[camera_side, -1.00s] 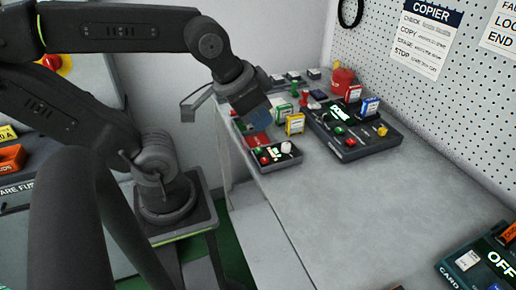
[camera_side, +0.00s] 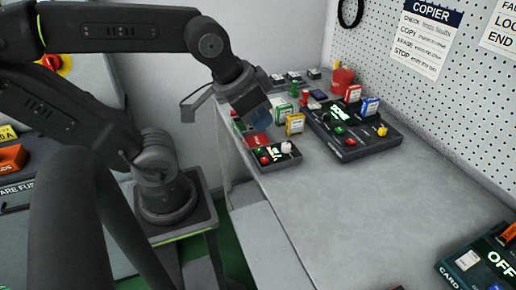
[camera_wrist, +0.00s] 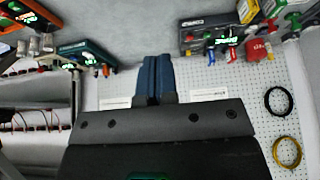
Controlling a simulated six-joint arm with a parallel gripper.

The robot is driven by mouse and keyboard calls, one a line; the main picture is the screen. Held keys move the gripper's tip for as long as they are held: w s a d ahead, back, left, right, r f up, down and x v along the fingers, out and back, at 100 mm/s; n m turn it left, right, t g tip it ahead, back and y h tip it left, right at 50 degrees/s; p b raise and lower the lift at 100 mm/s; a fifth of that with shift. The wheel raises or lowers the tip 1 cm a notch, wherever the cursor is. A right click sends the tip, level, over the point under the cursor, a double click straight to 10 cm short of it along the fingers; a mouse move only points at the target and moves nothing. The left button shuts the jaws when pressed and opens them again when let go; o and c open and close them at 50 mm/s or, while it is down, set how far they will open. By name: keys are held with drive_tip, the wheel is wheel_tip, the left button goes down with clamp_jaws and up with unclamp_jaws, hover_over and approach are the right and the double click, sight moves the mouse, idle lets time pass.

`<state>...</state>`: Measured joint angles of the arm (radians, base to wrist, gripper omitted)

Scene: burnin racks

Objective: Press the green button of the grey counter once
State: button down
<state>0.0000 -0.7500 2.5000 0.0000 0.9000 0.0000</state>
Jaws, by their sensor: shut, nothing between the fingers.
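A small dark grey box (camera_side: 276,163), likely the grey counter, sits at the left edge of the bench in the side view. It has a lit green display, a green button (camera_side: 257,149), a red button (camera_side: 265,160) and a white knob (camera_side: 287,146). My gripper (camera_side: 268,115) is above and behind this box, apart from it, with nothing held. Its blue fingers are partly dark and hard to make out there. In the wrist view the blue fingers (camera_wrist: 155,62) are together, pointing up the picture. I cannot pick out the green button in that view.
A larger dark panel (camera_side: 363,149) with a lit display stands right of the small box. Yellow, green and red tagged pieces and a red cup (camera_side: 342,80) stand nearby. A pegboard wall (camera_side: 470,110) borders the right.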

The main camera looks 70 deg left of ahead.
idle(0.4)
drive_tip(key=w+a+r+m+t+y, duration=0.2)
drive_tip(key=w+a+m+t+y, duration=0.35)
drive_tip(key=w+a, duration=0.75)
drive_tip(key=m+g+h, duration=0.6)
drive_tip(key=m+h, duration=0.7)
drive_tip(key=m, duration=0.1)
hover_over(257, 150)
wheel_tip(257, 150, down, 11)
drive_tip(key=shift+f, duration=4.35)
